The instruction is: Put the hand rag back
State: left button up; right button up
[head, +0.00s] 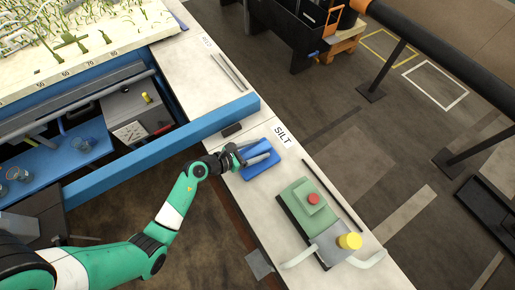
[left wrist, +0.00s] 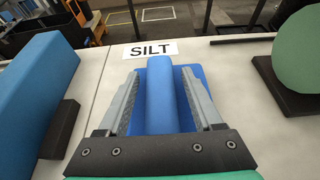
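A blue rolled piece, which looks like the hand rag (left wrist: 159,95), lies on a flat blue piece (left wrist: 190,118) on the pale bench top. I cannot tell whether the flat piece is part of the rag or a separate pad. My left gripper (left wrist: 160,98) is open, with one finger on each side of the roll and a small gap showing on both sides. In the head view the left gripper (head: 254,155) is over the blue rag (head: 262,166) and hides part of it. My right gripper is not in view.
A SILT label (head: 282,134) lies just beyond the rag. A blue beam (head: 165,145) and a small dark block (head: 232,130) are on its left. A green device (head: 308,205) with a red button and a yellow knob (head: 349,241) stands to the right. Thin rods (head: 229,72) lie farther up the bench.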

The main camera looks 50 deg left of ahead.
pick_arm(q)
jog(key=shift+r, duration=0.2)
jog(key=shift+s+a+r, duration=0.1)
jog(key=shift+s+r, duration=0.05)
jog(key=shift+s, duration=0.15)
jog(key=p+v, duration=0.2)
jog(key=v, duration=0.9)
jog(key=shift+s, duration=0.2)
